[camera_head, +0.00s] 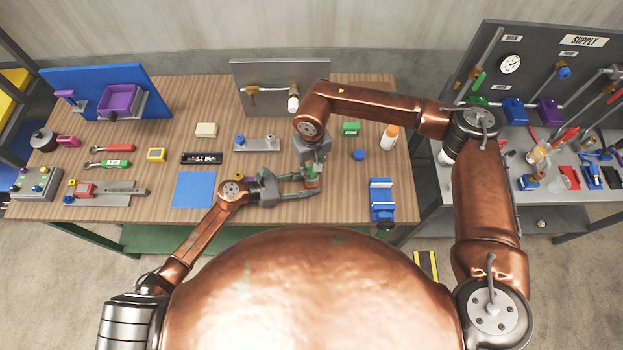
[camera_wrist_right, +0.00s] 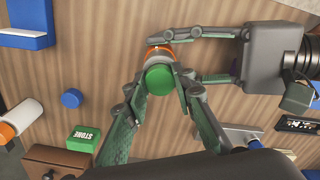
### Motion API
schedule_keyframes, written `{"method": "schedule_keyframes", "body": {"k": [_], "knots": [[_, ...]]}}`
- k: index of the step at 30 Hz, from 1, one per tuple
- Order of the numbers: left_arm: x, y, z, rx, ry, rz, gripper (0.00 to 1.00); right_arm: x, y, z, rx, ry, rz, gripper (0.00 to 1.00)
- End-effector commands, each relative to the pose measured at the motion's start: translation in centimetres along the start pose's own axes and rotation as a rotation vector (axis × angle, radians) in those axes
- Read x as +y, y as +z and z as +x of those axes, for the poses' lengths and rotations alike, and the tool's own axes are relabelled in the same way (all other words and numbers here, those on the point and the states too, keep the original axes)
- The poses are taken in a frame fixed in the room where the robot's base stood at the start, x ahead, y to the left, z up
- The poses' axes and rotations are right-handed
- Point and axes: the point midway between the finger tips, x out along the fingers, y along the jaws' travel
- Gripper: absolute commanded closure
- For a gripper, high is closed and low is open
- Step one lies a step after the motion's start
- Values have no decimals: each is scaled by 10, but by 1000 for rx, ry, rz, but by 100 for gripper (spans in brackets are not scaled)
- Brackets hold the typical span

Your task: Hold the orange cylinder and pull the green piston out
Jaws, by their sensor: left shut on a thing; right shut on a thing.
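The orange cylinder (camera_wrist_right: 158,50) is at the top centre of the right wrist view, with the round green piston (camera_wrist_right: 159,80) in front of it. In the head view the orange cylinder (camera_head: 312,183) is a small patch near the table's front edge. My left gripper (camera_head: 309,185) comes in from the left and is shut on the cylinder; its fingers (camera_wrist_right: 172,45) also show in the right wrist view. My right gripper (camera_head: 312,172) points down from above. Its fingers (camera_wrist_right: 162,88) are shut on the green piston. How far the piston is out is hard to tell.
A blue mat (camera_head: 194,190) lies left of the grippers. A blue holder (camera_head: 382,201), blue cap (camera_head: 359,155), green STORE block (camera_head: 351,129) and white bottle with orange cap (camera_head: 389,138) are to the right. A grey rail part (camera_head: 257,145) lies behind.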

Motion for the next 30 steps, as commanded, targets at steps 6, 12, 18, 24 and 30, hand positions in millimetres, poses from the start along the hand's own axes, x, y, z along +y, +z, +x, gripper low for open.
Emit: {"method": "schedule_keyframes", "body": {"k": [6, 12, 18, 24, 30], "knots": [[-1, -1, 0, 2, -1, -1, 91, 0, 0, 0, 0, 0, 0, 100], [-1, -1, 0, 2, -1, -1, 91, 0, 0, 0, 1, 0, 0, 100], [-1, -1, 0, 2, -1, -1, 91, 0, 0, 0, 1, 0, 0, 100], [-1, -1, 0, 2, -1, -1, 91, 0, 0, -4, 1, 0, 0, 100], [-1, -1, 0, 2, -1, -1, 92, 0, 0, -9, 1, 0, 0, 100]]}}
